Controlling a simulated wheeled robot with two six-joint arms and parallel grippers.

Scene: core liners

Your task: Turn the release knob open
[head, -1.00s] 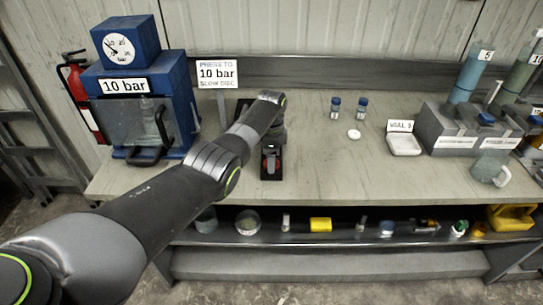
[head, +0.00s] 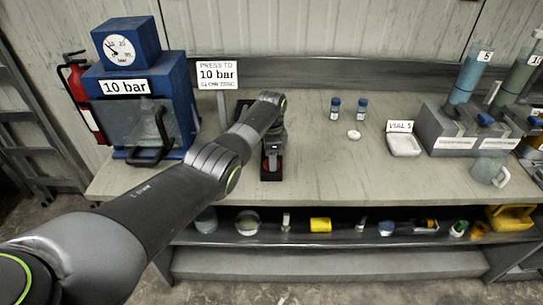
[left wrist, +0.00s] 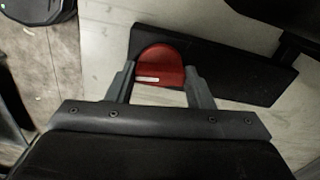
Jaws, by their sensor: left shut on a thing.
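The release knob (left wrist: 160,67) is red with a small white mark on its face, and shows in the left wrist view on a black base plate (left wrist: 240,70). My left gripper (left wrist: 160,82) has one finger on each side of the knob and is shut on it. In the head view my left gripper (head: 272,158) points down over the black base (head: 271,176) on the bench, and my arm hides most of the knob. My right gripper is not in view.
A blue press (head: 185,85) labelled 10 bar stands at the left, with a sign (head: 216,74) beside it. Two blue-capped vials (head: 335,108), a white tray (head: 404,146) and a grey rack (head: 450,132) are to the right.

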